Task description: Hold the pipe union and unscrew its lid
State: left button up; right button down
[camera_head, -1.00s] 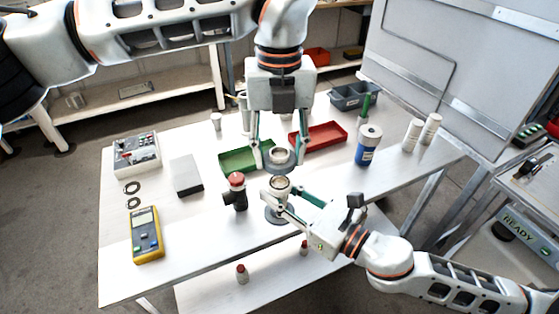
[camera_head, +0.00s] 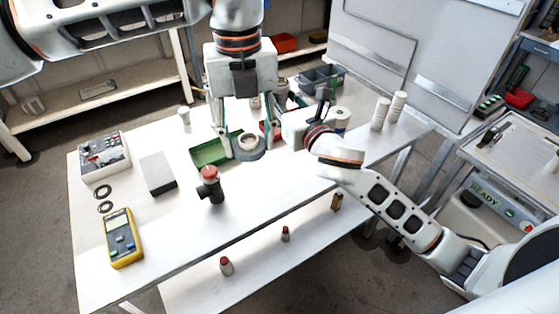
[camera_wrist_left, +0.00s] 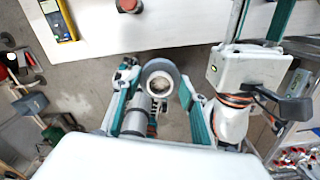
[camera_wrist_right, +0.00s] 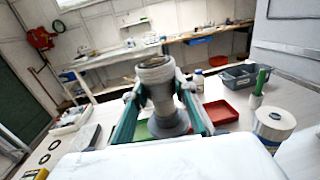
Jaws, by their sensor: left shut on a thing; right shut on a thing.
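The lid (camera_head: 248,148) is a grey ring with a lighter rim and an open middle. My left gripper (camera_head: 230,148) is shut on it and holds it above the table; the ring also shows in the left wrist view (camera_wrist_left: 174,70). The pipe union body (camera_wrist_right: 160,98) is a grey cylinder with a wide flange below, tilted in the right wrist view. My right gripper (camera_wrist_right: 157,90) is shut on its upper part. The lid and union body are apart. In the head view the right fingertips and the union are mostly hidden behind the grippers.
A black fitting with a red cap (camera_head: 210,185) stands in front of the left gripper. A green tray (camera_head: 206,153) lies beside it. A red tray (camera_wrist_right: 220,112) and a grey bin (camera_head: 318,78) are farther back. The front right tabletop (camera_head: 270,195) is clear.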

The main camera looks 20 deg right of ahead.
jog(key=shift+f+b, duration=2.35)
jog(key=shift+f, duration=6.9)
jog(key=shift+f, duration=0.2)
jog(key=c, duration=1.7)
grip_release()
jog(key=shift+o, duration=0.4)
